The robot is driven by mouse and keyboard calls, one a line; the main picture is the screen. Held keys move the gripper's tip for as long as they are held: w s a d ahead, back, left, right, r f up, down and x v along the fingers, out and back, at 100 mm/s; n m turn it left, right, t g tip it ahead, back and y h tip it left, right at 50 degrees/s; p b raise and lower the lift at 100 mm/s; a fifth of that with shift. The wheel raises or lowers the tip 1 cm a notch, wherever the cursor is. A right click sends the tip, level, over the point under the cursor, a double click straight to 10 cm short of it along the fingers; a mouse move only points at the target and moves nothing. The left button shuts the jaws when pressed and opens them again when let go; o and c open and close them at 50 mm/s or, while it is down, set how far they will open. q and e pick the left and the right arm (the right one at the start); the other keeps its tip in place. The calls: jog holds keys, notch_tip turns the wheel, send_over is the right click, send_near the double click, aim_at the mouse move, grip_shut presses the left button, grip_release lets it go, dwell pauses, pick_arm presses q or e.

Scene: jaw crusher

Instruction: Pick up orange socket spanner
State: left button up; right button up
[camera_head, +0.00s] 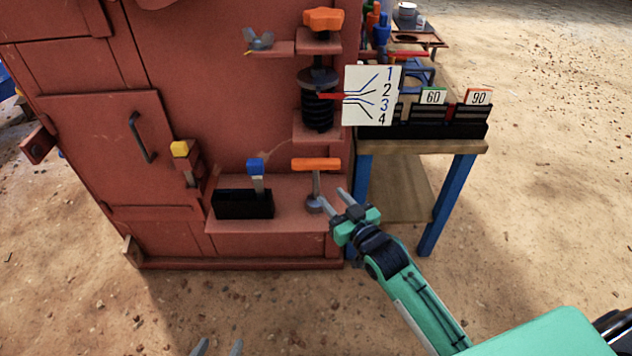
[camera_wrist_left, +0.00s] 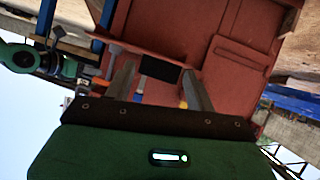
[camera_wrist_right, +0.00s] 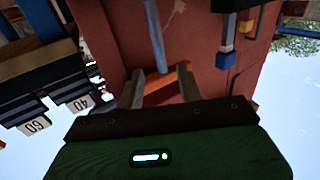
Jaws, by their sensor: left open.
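The orange socket spanner (camera_head: 316,165) stands upright on the low ledge of the red machine, with an orange T-handle, a grey shaft and a round grey socket at its foot. My right gripper (camera_head: 337,199) is open and empty, just to the right of the spanner's lower shaft. In the right wrist view, the orange handle (camera_wrist_right: 168,82) shows between the spread fingers (camera_wrist_right: 160,88); I cannot tell whether they touch it. My left gripper (camera_head: 218,347) shows only its fingertips at the bottom edge, apart from everything. In the left wrist view its fingers (camera_wrist_left: 158,80) are spread and empty.
Left of the spanner are a blue-handled tool (camera_head: 256,167), a black box (camera_head: 243,204) and a yellow-topped handle (camera_head: 180,149). Above are a black spring (camera_head: 318,105) and an orange knob (camera_head: 323,19). A wooden table (camera_head: 425,148) with blue legs stands at right.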

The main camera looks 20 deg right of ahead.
aim_at(318, 179)
jog(key=shift+x, duration=1.95)
jog(key=b+x, duration=0.1)
jog(key=x, duration=0.3)
jog(key=shift+r, duration=0.1)
jog(key=shift+w+a+b, duration=0.1)
jog(key=shift+w+b, duration=0.2)
jog(key=shift+w, duration=0.1)
pick_arm(q)
jog(key=d+r+t, duration=0.1)
jog(key=w+d+r+t+h, duration=0.1)
jog(key=shift+t, duration=0.4)
pick_arm(e)
jog(key=shift+r, duration=0.1)
grip_shut()
